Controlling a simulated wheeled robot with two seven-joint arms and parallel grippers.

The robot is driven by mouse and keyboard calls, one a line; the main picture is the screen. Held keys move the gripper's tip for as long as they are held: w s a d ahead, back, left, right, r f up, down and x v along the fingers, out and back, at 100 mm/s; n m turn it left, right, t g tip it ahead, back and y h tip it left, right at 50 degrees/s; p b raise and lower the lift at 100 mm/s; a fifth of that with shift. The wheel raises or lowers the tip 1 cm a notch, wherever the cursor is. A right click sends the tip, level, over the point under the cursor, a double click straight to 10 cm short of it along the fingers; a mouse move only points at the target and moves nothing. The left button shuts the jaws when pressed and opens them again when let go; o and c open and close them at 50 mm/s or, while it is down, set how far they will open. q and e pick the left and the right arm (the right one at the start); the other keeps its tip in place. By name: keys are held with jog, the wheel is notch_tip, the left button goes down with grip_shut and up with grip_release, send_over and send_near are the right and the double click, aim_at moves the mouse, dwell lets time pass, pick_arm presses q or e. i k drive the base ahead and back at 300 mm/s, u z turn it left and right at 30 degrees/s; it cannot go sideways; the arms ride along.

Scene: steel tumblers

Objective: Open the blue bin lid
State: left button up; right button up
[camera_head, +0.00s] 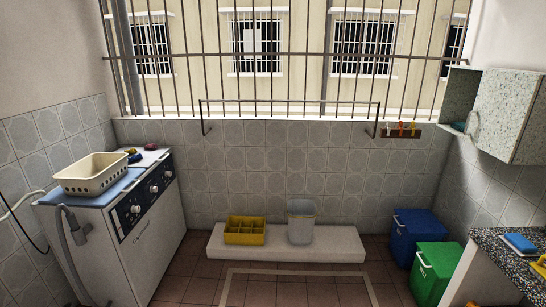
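The blue bin (416,239) stands on the floor at the right, against the tiled wall. Its blue lid (420,222) appears shut on top. A light handle or clip shows on its front left edge. The green bin (436,272) stands in front of it and hides part of its lower right side. Neither of my grippers shows in the head view.
A low white ledge (345,246) along the back wall carries a yellow divided crate (245,230) and a grey bucket (301,222). A washing machine (140,235) with a cream basket (92,172) is left. A speckled counter (490,240) juts in right. The middle floor is clear.

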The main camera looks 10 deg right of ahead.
aim_at(416, 221)
jog(key=z, duration=0.15)
jog(key=i, duration=1.9)
jog(key=z, duration=1.5)
jog(key=i, duration=1.2)
jog(key=z, duration=0.95)
